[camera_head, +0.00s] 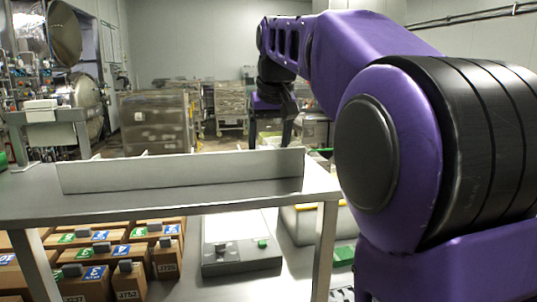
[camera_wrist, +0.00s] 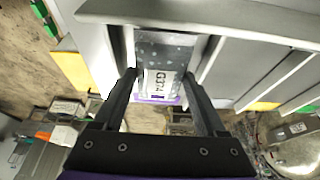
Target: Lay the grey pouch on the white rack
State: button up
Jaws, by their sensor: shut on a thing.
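The grey pouch (camera_wrist: 168,58) is dark and speckled, with a white label reading G374. It shows in the wrist view between the two fingers of my gripper (camera_wrist: 160,78), which is shut on it. The white rack (camera_wrist: 235,62) shows around it, with light dividers on both sides of the pouch. I cannot tell whether the pouch touches the rack. In the head view the long pale front wall of the rack (camera_head: 180,172) runs along the table. My gripper (camera_head: 270,142) points down behind that wall at its right end, and the pouch is hidden there.
The rack stands on a grey table (camera_head: 150,207). Boxes with tags (camera_head: 130,280) and a grey scale-like device (camera_head: 240,258) sit below it. Steel autoclave equipment (camera_head: 75,100) stands at the back left. Stacked crates (camera_head: 155,120) stand behind the table.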

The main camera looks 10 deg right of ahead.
jog(key=shift+f, duration=0.3)
jog(key=shift+f, duration=0.15)
jog(key=o, duration=1.3)
jog(key=shift+r, duration=0.4)
jog(key=p+v, duration=0.2)
jog(key=v, duration=0.9)
jog(key=shift+s+r, duration=0.2)
jog(key=shift+s, duration=0.05)
jog(key=shift+w, duration=0.1)
